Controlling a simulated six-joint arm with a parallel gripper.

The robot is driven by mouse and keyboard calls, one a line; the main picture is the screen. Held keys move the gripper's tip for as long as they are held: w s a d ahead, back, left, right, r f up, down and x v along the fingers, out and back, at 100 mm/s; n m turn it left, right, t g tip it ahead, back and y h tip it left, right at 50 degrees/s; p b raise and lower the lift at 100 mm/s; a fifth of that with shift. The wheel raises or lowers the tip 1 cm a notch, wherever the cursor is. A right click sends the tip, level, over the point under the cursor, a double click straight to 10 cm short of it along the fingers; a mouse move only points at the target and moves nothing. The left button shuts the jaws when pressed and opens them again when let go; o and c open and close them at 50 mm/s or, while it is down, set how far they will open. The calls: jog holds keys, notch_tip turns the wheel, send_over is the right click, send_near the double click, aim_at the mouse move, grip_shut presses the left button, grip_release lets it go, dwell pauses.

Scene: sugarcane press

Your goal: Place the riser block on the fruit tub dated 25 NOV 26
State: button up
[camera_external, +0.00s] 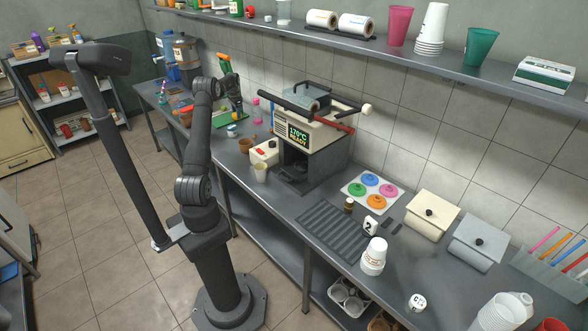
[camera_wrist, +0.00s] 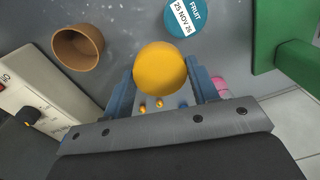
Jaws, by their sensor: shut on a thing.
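My gripper (camera_wrist: 163,78) shows in the wrist view with its two blue fingers closed on a yellow, round-faced piece (camera_wrist: 160,66). I take this piece to be the riser block; its underside is hidden. Just beyond it, at the top of the wrist view, is the round blue lid of the fruit tub (camera_wrist: 185,28), lettered FRUIT 25 NOV 26. The lid is partly cut off by the frame edge. The yellow piece appears apart from the lid. In the external view my arm reaches over the far part of the bench, where the grip is too small to make out.
A brown pot (camera_wrist: 78,48) stands left of the yellow piece, with a cream device (camera_wrist: 38,112) below it. A large green object (camera_wrist: 285,45) stands close on the right, and a pink item (camera_wrist: 219,86) lies near the right finger. The press (camera_external: 305,140) stands further along the bench.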

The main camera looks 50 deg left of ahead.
jog(key=a+f, duration=0.1)
jog(key=a, duration=0.1)
jog(key=s+a+f, duration=0.1)
jog(key=a, duration=0.1)
jog(key=a+f, duration=0.1)
jog(key=shift+s+a+f, duration=0.3)
jog(key=shift+a+f, duration=0.05)
jog(key=shift+a, duration=0.05)
jog(key=shift+f, duration=1.95)
jog(key=shift+f, duration=0.15)
jog(key=o, duration=1)
notch_tip(320, 180, up, 12)
jog(key=shift+d, duration=0.35)
